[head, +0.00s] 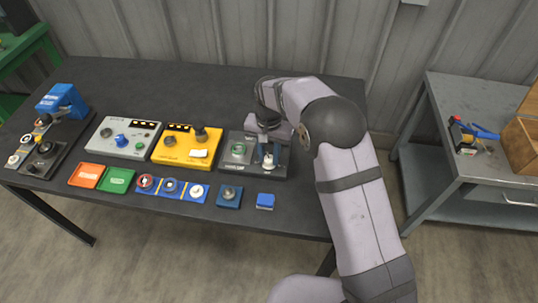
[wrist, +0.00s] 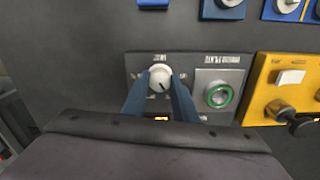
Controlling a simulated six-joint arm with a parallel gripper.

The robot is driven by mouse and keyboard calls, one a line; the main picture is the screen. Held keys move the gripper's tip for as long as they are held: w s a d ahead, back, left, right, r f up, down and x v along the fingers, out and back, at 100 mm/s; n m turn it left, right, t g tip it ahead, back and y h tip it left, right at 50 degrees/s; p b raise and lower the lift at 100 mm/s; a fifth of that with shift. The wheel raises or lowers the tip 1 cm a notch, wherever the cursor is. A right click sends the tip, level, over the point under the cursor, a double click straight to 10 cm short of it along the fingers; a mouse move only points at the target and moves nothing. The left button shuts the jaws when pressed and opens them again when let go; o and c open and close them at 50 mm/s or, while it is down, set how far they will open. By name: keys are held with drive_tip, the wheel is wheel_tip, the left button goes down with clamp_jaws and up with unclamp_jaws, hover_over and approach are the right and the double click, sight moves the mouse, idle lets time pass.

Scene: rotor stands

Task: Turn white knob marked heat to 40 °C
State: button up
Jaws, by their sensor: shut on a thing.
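The white knob (wrist: 160,76) sits on a dark hot-plate unit (wrist: 138,62), with a small label above it that appears upside down in the wrist view. A dark pointer line on the knob runs toward the lower right in that view. My gripper (wrist: 160,86) has its two blue fingers on either side of the knob and is shut on it. In the head view the white knob (head: 268,161) shows at the right of the dark unit (head: 237,171), under my gripper (head: 268,153). The temperature marks are too small to read.
Several small blocks line the table's front. A side cart (head: 450,165) stands right.

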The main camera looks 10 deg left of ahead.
sight(269, 158)
drive_tip(key=shift+w+r, duration=0.15)
drive_tip(key=o, duration=1.1)
drive_tip(key=shift+c, duration=0.2)
drive_tip(key=shift+r+b, duration=1.15)
drive_tip(key=shift+r, duration=2.45)
